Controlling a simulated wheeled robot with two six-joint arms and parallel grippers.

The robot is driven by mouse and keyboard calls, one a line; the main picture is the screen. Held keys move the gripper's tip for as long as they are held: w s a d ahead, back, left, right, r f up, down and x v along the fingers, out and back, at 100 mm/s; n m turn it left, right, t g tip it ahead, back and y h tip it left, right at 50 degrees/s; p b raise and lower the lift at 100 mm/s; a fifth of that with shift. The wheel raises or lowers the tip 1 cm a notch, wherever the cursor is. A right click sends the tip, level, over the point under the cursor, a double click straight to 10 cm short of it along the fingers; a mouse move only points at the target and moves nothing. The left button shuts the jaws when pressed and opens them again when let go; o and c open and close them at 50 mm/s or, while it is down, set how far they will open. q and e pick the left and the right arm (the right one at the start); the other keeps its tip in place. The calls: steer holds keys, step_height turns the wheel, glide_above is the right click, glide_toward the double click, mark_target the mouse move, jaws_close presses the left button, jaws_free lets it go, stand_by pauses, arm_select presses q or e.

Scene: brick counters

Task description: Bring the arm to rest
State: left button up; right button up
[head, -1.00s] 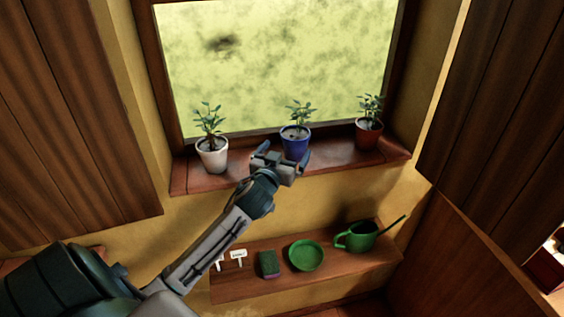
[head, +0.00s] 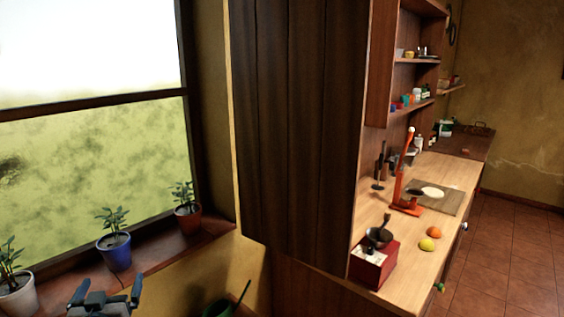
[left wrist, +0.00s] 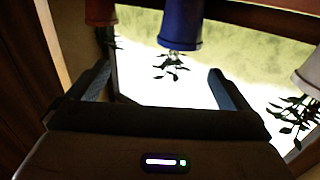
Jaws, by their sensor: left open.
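My left gripper (head: 106,290) is at the bottom left of the head view, just in front of the window sill. Its two fingers are apart with nothing between them. The blue pot (head: 115,252) with a plant stands on the sill just beyond the fingers. In the left wrist view the picture is upside down, and the blue pot (left wrist: 181,25) shows beyond the gap between the open fingers (left wrist: 160,84). My right gripper is not in view.
A white pot (head: 17,294) and a terracotta pot (head: 188,219) flank the blue one on the sill (head: 160,262). A tall wooden panel (head: 300,130) stands right of the window. Beyond it, a counter (head: 392,288) holds a red box (head: 373,268) and an orange press-like stand (head: 404,190). A green watering can (head: 218,308) is low down.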

arm_select(q)
steer(key=s+d+f+g, duration=0.3)
steer(key=s+f+g, duration=0.2)
steer(key=s+f, duration=0.45)
steer(key=s+d+f+m+g+h, duration=0.1)
steer(key=s+d+f+g, duration=0.25)
steer(key=s, duration=0.35)
steer(key=s+d+f+m+g+h, duration=0.25)
steer(key=s+f, duration=0.25)
steer(key=s, duration=0.3)
steer(key=s+d+f+g, duration=0.3)
steer(key=s+f, duration=0.1)
steer(key=s, duration=0.3)
step_height(320, 180, down, 32)
steer(key=a+g, duration=0.1)
steer(key=a, duration=0.2)
steer(key=s+a+f+g+b, duration=0.1)
steer(key=s+f, duration=1.7)
steer(key=shift+s+f, duration=0.15)
steer(key=shift+f, duration=0.25)
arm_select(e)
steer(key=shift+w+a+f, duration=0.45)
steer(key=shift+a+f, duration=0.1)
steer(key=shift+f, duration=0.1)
